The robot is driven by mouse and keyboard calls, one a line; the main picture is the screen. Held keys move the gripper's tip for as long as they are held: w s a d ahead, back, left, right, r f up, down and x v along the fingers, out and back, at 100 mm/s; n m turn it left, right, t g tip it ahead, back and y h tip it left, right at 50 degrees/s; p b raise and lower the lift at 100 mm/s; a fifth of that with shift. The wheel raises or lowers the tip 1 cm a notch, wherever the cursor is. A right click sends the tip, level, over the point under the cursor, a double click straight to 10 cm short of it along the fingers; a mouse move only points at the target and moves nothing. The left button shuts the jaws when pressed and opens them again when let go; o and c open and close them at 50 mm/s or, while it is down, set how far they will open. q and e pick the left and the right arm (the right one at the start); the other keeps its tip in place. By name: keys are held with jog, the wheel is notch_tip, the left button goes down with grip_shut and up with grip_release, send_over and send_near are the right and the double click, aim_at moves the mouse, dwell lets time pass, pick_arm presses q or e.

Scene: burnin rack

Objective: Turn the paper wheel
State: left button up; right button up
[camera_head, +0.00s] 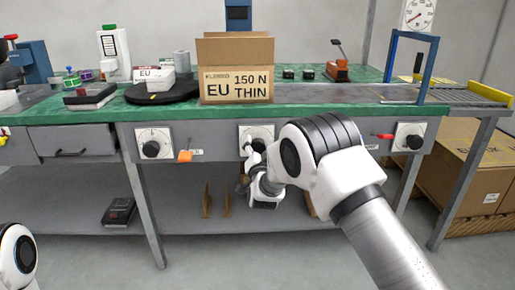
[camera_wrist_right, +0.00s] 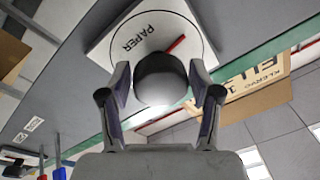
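The paper wheel is a round black knob on a white plate marked PAPER with a red pointer; its knob (camera_wrist_right: 160,78) fills the centre of the right wrist view. In the head view its white plate (camera_head: 256,131) is on the bench front, partly hidden by my right gripper (camera_head: 250,160). In the wrist view my right gripper's two fingers (camera_wrist_right: 160,88) stand on either side of the knob, with what look like narrow gaps, so it appears open around it. My left arm shows only at the lower left of the head view; its gripper is out of frame.
Similar knobs sit on the bench front at left (camera_head: 151,145) and right (camera_head: 408,138). An orange-tipped lever (camera_head: 185,156) and a red handle (camera_head: 385,136) stick out nearby. A cardboard box (camera_head: 236,67) stands on the green bench top (camera_head: 300,111) above the wheel.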

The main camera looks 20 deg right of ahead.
dwell(0.3)
jog(key=v, duration=1.2)
jog(key=shift+f, duration=0.15)
